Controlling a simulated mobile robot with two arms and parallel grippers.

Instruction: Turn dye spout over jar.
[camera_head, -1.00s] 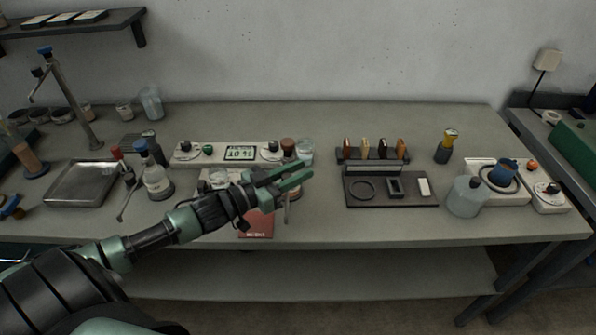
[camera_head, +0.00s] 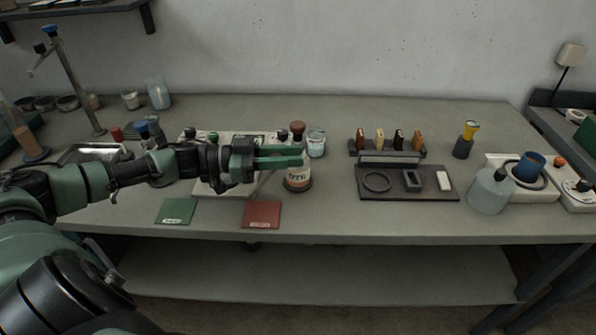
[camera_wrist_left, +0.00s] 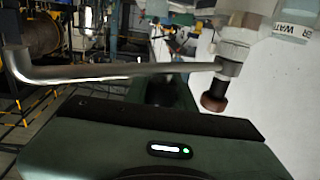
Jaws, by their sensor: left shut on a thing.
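In the left wrist view a bent metal tube, the spout (camera_wrist_left: 130,70), crosses above the gripper's green body to a pale fitting with a brown knob (camera_wrist_left: 213,103). My right gripper is not in view.
A white console (camera_head: 225,188) lies behind and below the left forearm. A green card (camera_head: 176,211) and a red card (camera_head: 262,215) lie at the front. A dark tray (camera_head: 405,195) and a rack (camera_head: 390,150) stand to the right. A squat clear bottle (camera_head: 490,192) stands further right.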

